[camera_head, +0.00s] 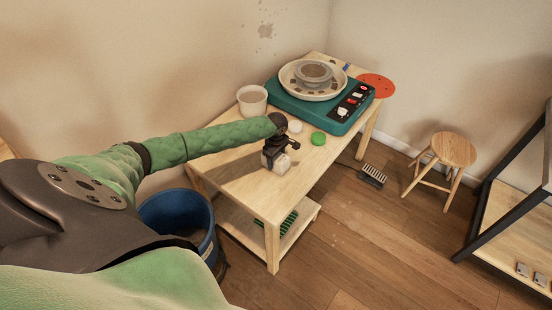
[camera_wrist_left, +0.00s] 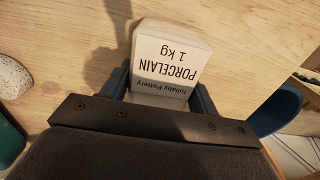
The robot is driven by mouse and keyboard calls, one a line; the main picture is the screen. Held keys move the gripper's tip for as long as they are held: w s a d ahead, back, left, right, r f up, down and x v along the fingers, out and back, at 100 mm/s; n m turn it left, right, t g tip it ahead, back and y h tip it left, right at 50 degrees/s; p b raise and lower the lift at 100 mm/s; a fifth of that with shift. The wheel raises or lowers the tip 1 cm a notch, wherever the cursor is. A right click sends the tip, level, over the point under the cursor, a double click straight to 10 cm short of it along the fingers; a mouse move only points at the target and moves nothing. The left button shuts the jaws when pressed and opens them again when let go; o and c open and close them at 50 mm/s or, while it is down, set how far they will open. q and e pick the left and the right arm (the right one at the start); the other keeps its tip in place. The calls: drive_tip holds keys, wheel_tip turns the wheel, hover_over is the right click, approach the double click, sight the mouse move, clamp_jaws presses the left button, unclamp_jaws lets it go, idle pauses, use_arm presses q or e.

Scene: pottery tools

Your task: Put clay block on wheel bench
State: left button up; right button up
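The clay block (camera_wrist_left: 172,60) is a white box labelled "PORCELAIN 1 kg" in the left wrist view. My left gripper (camera_head: 276,158) has its two fingers along opposite sides of the block and looks shut on it. In the head view the white block (camera_head: 282,165) shows below the gripper, over the front part of the wooden wheel bench (camera_head: 236,176). I cannot tell whether the block's underside touches the bench top. My right gripper is not in view.
A teal pottery wheel (camera_head: 343,126) stands at the bench's far end. A white bucket (camera_head: 252,101), a green lid (camera_head: 318,138) and a pale round item (camera_head: 295,126) are near the gripper. A blue bin (camera_head: 178,216) and a stool (camera_head: 454,149) stand on the floor.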

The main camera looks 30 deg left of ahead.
use_arm(q)
drive_tip(key=o, duration=0.4)
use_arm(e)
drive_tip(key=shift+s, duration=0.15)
use_arm(q)
drive_tip(key=shift+o, duration=0.2)
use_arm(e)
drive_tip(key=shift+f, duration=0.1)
use_arm(q)
drive_tip(key=shift+r+b, duration=0.35)
drive_tip(key=shift+r, duration=0.25)
wheel_tip(320, 180, up, 3)
drive_tip(key=shift+b, duration=0.55)
wheel_tip(320, 180, up, 7)
drive_tip(key=shift+f+b, duration=0.1)
drive_tip(key=shift+b, duration=0.85)
drive_tip(key=shift+r, duration=0.6)
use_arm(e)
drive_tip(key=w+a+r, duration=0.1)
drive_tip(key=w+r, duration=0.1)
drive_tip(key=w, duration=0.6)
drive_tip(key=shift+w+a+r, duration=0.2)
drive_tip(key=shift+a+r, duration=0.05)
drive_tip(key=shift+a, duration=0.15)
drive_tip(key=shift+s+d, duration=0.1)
